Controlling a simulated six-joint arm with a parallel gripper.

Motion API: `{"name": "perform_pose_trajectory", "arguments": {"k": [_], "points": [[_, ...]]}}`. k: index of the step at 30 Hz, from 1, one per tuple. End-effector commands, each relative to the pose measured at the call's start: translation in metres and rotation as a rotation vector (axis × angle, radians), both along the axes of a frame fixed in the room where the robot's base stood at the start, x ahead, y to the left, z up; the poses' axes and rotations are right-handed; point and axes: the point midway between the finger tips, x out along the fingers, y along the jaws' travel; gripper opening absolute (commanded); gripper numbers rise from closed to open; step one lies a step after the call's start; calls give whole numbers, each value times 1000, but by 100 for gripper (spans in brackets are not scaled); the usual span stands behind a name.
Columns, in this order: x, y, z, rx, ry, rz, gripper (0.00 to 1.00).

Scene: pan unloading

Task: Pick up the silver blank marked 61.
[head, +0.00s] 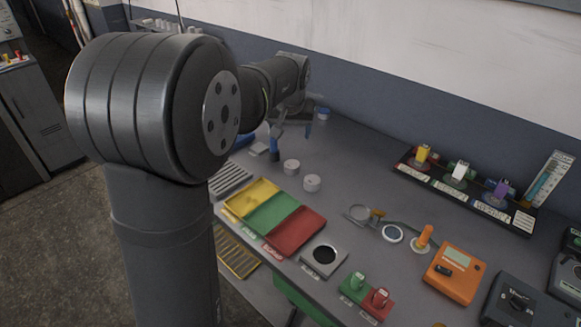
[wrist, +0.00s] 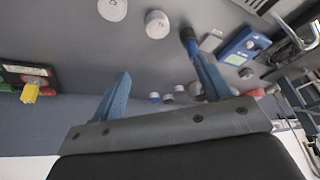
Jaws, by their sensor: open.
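Two silver round blanks stand on the grey table in the head view, a nearer one (head: 312,183) and a farther one (head: 291,167). Two silver blanks also show at the top of the wrist view, one at the edge (wrist: 112,9) and one to its right (wrist: 157,24). Their marks are too small to read, so I cannot tell which is 61. My gripper (wrist: 160,68) is open, with two blue fingers spread and nothing between them. In the head view my gripper (head: 293,134) is above the table, behind the two blanks and apart from them.
A blue-and-black upright tool (wrist: 188,40) stands near my right finger in the wrist view, with a blue device (wrist: 243,46) beyond. Yellow, green and red trays (head: 297,232) lie in front of the blanks. A rack (head: 461,188) stands along the wall.

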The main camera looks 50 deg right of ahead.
Motion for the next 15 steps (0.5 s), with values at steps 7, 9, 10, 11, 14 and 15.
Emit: {"name": "perform_pose_trajectory", "arguments": {"k": [7, 9, 10, 11, 14, 15], "points": [[10, -8, -37, -19, 17, 33, 70], [14, -13, -51, -19, 16, 32, 70], [16, -15, -57, -19, 16, 31, 70], [18, -17, -64, -19, 16, 31, 70], [23, -23, -83, -19, 15, 30, 70], [24, -25, -90, -18, 15, 30, 70]]}}
